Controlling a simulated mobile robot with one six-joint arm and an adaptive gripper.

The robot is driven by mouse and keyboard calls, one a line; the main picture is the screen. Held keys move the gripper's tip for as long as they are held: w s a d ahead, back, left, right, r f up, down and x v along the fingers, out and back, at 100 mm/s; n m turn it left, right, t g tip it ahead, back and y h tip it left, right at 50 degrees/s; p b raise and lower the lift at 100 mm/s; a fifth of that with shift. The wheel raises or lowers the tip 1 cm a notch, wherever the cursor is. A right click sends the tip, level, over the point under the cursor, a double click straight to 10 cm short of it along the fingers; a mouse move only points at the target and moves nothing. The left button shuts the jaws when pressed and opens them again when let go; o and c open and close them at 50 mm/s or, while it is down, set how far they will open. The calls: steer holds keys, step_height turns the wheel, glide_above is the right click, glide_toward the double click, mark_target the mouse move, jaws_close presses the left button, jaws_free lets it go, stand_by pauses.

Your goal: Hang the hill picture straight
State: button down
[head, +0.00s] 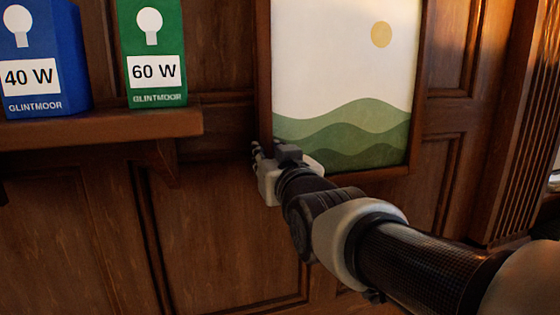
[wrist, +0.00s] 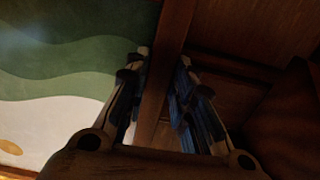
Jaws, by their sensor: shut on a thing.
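The hill picture (head: 345,70) hangs on the panelled wall, with green hills, a pale sky and a yellow sun in a brown wooden frame (head: 264,70). My gripper (head: 268,155) is at the frame's lower left side, shut on the frame edge. In the wrist view, my gripper (wrist: 164,62) has one finger on each side of the wooden frame edge (wrist: 175,28), with the green and white print (wrist: 60,75) to the left. The picture's lower left corner is hidden behind my gripper. I cannot tell for sure whether the picture is level.
A wooden shelf (head: 100,128) at the left holds a blue 40 W bulb box (head: 42,55) and a green 60 W bulb box (head: 153,50), close to the picture's left side. A fluted wooden post (head: 515,130) stands at the right. The wall below the shelf is bare.

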steer(key=shift+d, duration=0.15)
steer(key=shift+s+a+r, duration=0.1)
steer(key=shift+a, duration=0.2)
steer(key=c, duration=1.4)
jaws_free()
steer(key=shift+o, duration=0.2)
steer(key=shift+s+d, duration=0.1)
steer(key=v, duration=1.1)
steer(key=shift+s, duration=0.35)
